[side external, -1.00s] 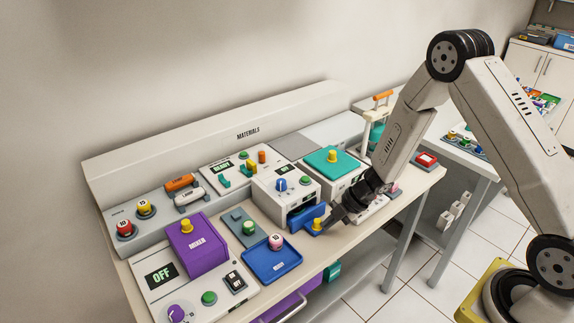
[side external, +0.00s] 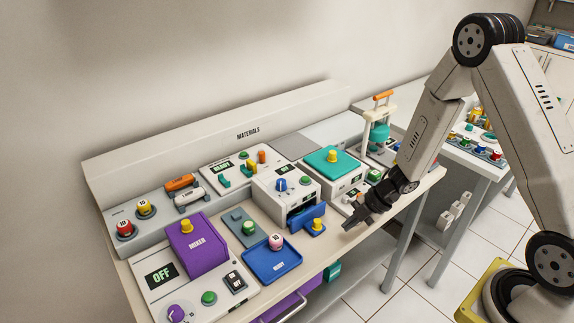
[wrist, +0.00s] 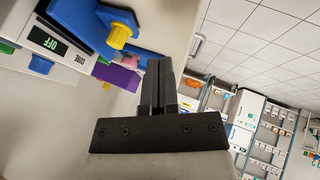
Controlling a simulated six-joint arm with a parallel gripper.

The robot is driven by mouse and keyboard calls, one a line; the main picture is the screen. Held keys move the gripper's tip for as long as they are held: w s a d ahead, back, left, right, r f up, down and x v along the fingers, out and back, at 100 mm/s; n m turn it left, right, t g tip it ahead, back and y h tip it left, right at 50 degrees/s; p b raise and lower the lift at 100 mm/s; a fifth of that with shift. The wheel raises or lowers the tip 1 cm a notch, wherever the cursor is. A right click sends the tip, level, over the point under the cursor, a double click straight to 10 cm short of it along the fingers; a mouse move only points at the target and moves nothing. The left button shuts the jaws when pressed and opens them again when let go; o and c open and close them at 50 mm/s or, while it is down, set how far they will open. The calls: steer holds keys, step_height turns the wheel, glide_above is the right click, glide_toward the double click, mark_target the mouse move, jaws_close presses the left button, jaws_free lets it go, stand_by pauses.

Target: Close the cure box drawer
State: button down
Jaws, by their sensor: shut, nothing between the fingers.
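The cure box (side external: 285,192) is a white box with a blue knob and a green button. It also shows in the wrist view (wrist: 55,48), with a display reading OFF. Its blue drawer (side external: 304,215) stands pulled out at the front, with a yellow knob (side external: 317,224) on it. In the wrist view the drawer (wrist: 85,18) and its yellow knob (wrist: 118,36) are at the upper left. My gripper (side external: 348,225) is shut and empty, to the right of the drawer and apart from it. Its closed fingers (wrist: 158,65) show in the wrist view.
A blue tray (side external: 262,268) with a pink-topped jar and a purple mixer (side external: 192,245) are left of the drawer. A white box with a teal lid (side external: 325,160) stands to the right of the cure box. The table edge runs close by my gripper.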

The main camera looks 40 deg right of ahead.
steer(key=v, duration=0.7)
steer(key=shift+s+d+r, duration=0.15)
steer(key=shift+d+r, duration=0.05)
steer(key=shift+a+f, duration=0.1)
steer(key=shift+f, duration=0.05)
glide_toward(320, 230)
steer(key=f, duration=0.1)
steer(key=s+a+f, duration=0.1)
steer(key=f, duration=0.1)
steer(key=s+a+f, duration=0.1)
steer(key=shift+f, duration=0.25)
steer(key=shift+w+a+f, duration=0.1)
steer(key=shift+w+a, duration=0.15)
steer(key=shift+w, duration=0.7)
steer(key=shift+w+a, duration=0.25)
steer(key=shift+w, duration=0.75)
